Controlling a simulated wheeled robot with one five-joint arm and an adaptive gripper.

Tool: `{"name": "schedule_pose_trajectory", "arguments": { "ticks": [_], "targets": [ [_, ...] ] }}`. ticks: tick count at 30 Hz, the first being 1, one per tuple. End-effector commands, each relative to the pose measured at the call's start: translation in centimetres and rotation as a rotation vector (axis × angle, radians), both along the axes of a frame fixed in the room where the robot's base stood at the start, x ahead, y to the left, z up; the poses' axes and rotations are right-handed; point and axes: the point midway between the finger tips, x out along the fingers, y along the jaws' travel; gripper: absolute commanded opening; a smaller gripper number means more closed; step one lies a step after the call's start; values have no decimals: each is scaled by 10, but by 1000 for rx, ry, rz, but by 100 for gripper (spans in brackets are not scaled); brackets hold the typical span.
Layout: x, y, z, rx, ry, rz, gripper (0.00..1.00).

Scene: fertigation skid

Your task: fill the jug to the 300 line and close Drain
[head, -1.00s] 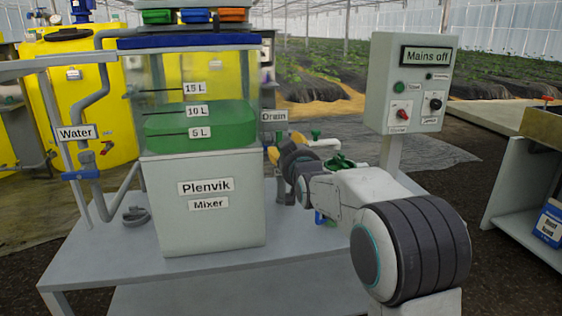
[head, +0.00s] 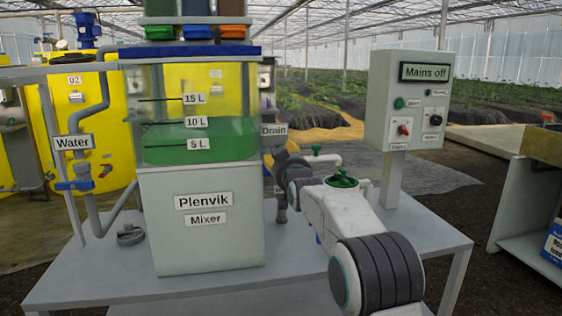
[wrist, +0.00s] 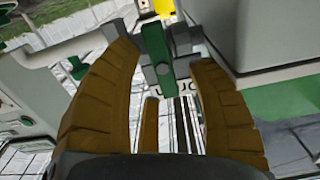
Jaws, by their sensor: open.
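The mixer tank (head: 205,220) stands on the grey bench, holding green liquid (head: 190,138) near its 5 L and 10 L marks. The Drain label (head: 273,130) is at its right side, with the drain fitting mostly hidden behind my arm in the head view. In the wrist view my gripper (wrist: 165,58) is open, its brown fingers on either side of a green lever (wrist: 155,45) on a grey valve body. I cannot tell whether the fingers touch the lever. No jug or 300 line can be made out in either view.
A green handwheel (head: 342,180) and a green-handled tap (head: 316,149) are right of the tank. The control box (head: 408,105) reads "Mains off". A Water pipe (head: 75,165) with a blue valve is at left.

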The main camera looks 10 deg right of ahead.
Motion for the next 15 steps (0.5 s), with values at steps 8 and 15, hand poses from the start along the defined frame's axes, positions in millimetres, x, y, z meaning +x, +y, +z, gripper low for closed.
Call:
{"name": "schedule_pose_trajectory", "arguments": {
  "ticks": [8,15],
  "targets": [
    [16,0,1,0,1,0,53],
    [20,0,1,0,1,0,53]
  ]
}}
